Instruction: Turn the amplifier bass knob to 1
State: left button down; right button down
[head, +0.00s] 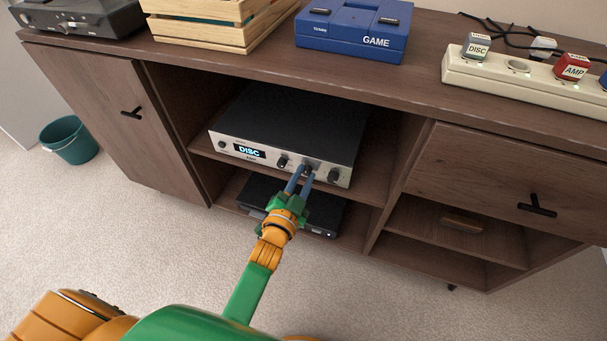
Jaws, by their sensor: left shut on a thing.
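The amplifier (285,120) is a black box with a silver front, on the cabinet's upper middle shelf. Its small display (249,151) reads DISC. Several knobs show on its front: a small round one at the far left, a dark knob (283,161) right of the display, and a larger dark knob (334,174) at the right. My left gripper (303,176) has its blue fingers at the front panel between these two dark knobs, shut on a small knob that the fingertips mostly hide. Its setting cannot be read. My right gripper is not in view.
A second black device (325,215) sits on the shelf below, partly behind my gripper. A wooden crate (205,35), a blue GAME console (352,30) and a power strip (490,70) with labelled plugs stand on the cabinet top. A teal bin (70,140) stands at the left.

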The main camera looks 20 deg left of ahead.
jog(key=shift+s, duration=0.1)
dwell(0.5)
pick_arm(q)
jog(key=c, duration=0.7)
grip_release()
jog(key=s, duration=0.2)
jog(key=s+p, duration=0.1)
jog(key=s, duration=0.1)
jog(key=s+p, duration=0.1)
jog(key=s, duration=0.2)
jog(key=shift+a+r, duration=0.1)
jog(key=shift+r, duration=0.15)
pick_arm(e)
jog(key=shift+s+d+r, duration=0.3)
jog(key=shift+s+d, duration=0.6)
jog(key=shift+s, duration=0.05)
